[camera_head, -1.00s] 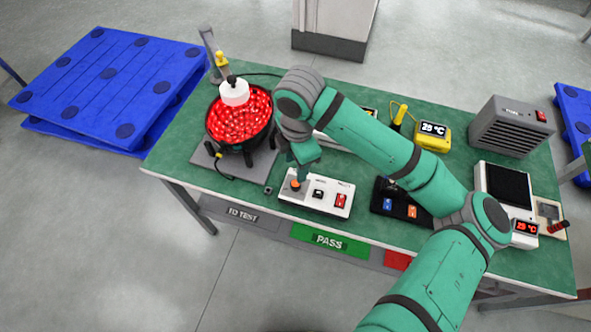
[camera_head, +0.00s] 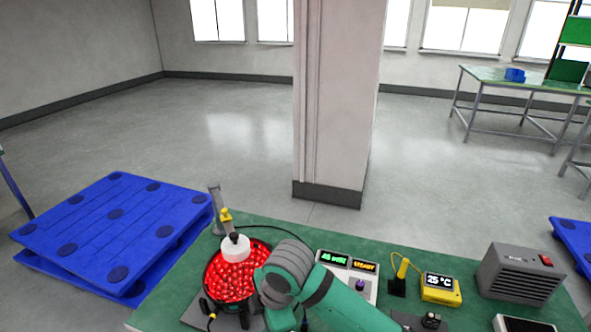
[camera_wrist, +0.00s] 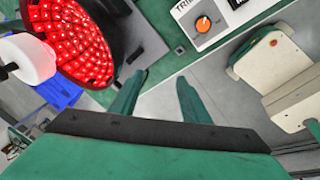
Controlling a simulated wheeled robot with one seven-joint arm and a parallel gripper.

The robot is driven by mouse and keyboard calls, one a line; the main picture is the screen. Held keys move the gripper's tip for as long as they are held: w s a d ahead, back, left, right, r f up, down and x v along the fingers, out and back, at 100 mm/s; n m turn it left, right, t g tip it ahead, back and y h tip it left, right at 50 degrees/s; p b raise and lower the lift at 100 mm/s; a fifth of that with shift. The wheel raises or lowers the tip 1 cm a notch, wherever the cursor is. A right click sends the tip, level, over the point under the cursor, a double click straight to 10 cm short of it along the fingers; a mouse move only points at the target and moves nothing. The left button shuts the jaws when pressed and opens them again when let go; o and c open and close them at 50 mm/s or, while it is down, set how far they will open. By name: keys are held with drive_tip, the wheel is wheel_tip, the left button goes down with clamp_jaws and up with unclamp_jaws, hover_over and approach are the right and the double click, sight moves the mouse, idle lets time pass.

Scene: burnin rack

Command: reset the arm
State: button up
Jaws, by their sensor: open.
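My gripper (camera_wrist: 158,90) is open and empty in the wrist view, its two green fingers apart with grey floor seen between them. Its fingertips point toward the front of the bench, near a white panel (camera_wrist: 218,14) with an orange knob (camera_wrist: 203,24). The knob is apart from the fingers. In the head view my green arm (camera_head: 340,300) reaches over the green bench (camera_head: 400,235) from the bottom edge, and the gripper is out of the picture.
A pillar (camera_head: 335,100) rises behind the bench.

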drive_tip(key=w+a+r+m+t+y, duration=0.2)
drive_tip(key=a+r+m+t+y, duration=0.25)
drive_tip(key=a, duration=0.45)
drive_tip(key=w+a+r+m+t+y, duration=0.2)
drive_tip(key=a+r+m+t+y, duration=0.3)
drive_tip(key=a, duration=0.5)
drive_tip(key=s+d+f+m+t+h, duration=0.5)
drive_tip(key=s+d+f+m+h, duration=0.5)
drive_tip(key=s+d+f+m, duration=0.45)
drive_tip(key=s+d+f+h, duration=0.1)
drive_tip(key=s+d+f, duration=0.1)
drive_tip(key=s+d, duration=0.4)
drive_tip(key=s+d+f+n+h, duration=0.1)
drive_tip(key=s+d+f, duration=0.2)
drive_tip(key=s, duration=1.1)
drive_tip(key=d, duration=0.3)
drive_tip(key=shift+s+d+g+h, duration=0.2)
drive_tip(key=shift+s+g+h, duration=0.05)
drive_tip(key=shift+g+h, duration=0.1)
